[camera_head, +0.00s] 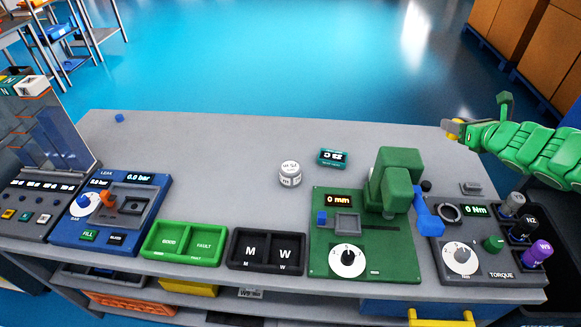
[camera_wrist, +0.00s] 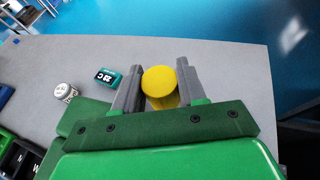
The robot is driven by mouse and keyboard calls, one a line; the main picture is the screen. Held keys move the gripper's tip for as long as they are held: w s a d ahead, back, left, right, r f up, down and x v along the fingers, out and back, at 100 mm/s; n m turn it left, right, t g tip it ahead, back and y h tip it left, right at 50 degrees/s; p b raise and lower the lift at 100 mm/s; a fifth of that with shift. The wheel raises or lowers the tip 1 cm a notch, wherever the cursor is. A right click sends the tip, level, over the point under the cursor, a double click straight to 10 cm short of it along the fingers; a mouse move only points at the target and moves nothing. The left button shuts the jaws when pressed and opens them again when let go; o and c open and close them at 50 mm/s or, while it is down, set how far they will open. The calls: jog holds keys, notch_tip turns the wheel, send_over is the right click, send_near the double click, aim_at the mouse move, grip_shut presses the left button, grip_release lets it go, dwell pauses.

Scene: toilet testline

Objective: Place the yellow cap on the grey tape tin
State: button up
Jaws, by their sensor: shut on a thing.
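The yellow cap (camera_wrist: 160,82) is between the two grey fingers of my gripper (camera_wrist: 158,72) in the wrist view. My gripper (camera_head: 451,129) is shut on it; a bit of the yellow cap (camera_head: 456,121) shows in the head view, near the table's right edge. A round light-grey tin (camera_head: 290,173) with dark lettering, seemingly the grey tape tin, stands upright on the middle of the table, well left of my gripper. The tin also shows at the left in the wrist view (camera_wrist: 66,90). Nothing is seen on its top.
A teal display box (camera_head: 332,157) lies just right of the tin. A green press station (camera_head: 361,245) and a torque station (camera_head: 477,250) stand in front. A black two-part tray (camera_head: 266,267) and green tray (camera_head: 184,260) line the front edge. The table's back is mostly clear.

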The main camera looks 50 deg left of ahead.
jog(key=s+a+r+n+g, duration=0.2)
jog(key=s+a+r, duration=0.1)
jog(key=s+a, duration=1.55)
jog(key=s+a+f, duration=0.1)
jog(key=s+f, duration=0.1)
jog(key=s, duration=0.7)
jog(key=s+a+f, duration=0.1)
jog(key=s+f, duration=0.1)
jog(key=s, duration=0.6)
send_over(290, 167)
jog(key=shift+g+y, duration=0.3)
jog(key=shift+g, duration=0.1)
jog(key=f, duration=1.3)
jog(key=shift+s+d+f, duration=0.15)
jog(key=shift+s+d, duration=0.1)
jog(key=shift+d, duration=0.15)
jog(key=shift+w+a+f, duration=0.25)
jog(key=shift+a+f, duration=0.05)
jog(key=shift+a, duration=0.05)
jog(key=shift+a+f, duration=0.1)
jog(key=shift+f, duration=1.7)
